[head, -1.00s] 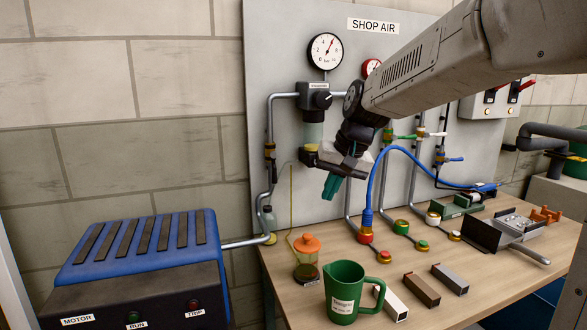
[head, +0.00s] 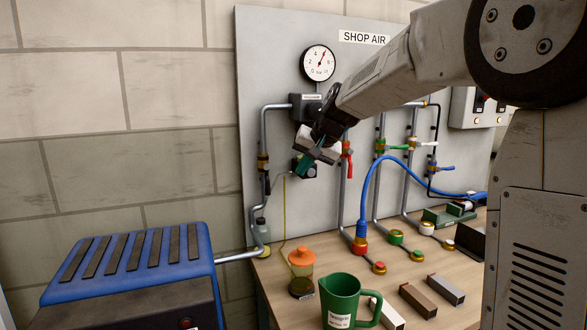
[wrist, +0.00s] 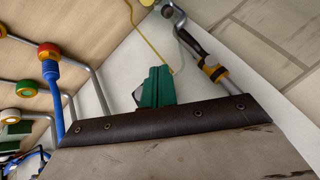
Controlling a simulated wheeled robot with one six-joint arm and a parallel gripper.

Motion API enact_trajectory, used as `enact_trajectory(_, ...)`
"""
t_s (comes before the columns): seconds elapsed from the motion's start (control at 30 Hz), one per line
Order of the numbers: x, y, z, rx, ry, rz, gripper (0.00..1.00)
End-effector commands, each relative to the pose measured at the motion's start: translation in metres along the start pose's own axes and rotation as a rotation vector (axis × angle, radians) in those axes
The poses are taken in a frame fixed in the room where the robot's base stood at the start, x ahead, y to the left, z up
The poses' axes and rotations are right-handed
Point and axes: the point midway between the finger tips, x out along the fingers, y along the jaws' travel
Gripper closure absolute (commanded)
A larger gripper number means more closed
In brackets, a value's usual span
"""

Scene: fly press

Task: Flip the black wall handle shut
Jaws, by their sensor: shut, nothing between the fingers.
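The black wall handle (head: 267,184) hangs down along the leftmost grey pipe, below a brass valve body (head: 263,162). In the wrist view the black handle (wrist: 192,42) lies lengthwise against its pipe beside the brass valve (wrist: 215,72). My gripper (head: 303,168) has green fingers, shut and empty, in front of the panel to the right of the handle. In the wrist view my gripper (wrist: 156,88) points toward the panel, with a visible gap between its fingers and the handle. I see no contact with the handle.
A pressure gauge (head: 319,63) and regulator (head: 304,107) are close to my arm. A red handle (head: 348,160) and green handle (head: 396,147) are to the right. Below are an orange-capped jar (head: 302,257), green jug (head: 341,300) and blue-topped machine (head: 137,252).

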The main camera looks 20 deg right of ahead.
Motion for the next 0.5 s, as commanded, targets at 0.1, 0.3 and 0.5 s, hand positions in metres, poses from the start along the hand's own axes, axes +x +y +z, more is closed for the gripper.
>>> enact_trajectory(0.1, 0.028, 0.000, 0.002, 0.000, -0.006, 0.001, 1.00)
enact_trajectory(0.3, 0.071, -0.001, 0.002, 0.000, -0.005, 0.000, 1.00)
enact_trajectory(0.5, 0.087, -0.025, 0.002, -0.005, -0.003, -0.002, 1.00)
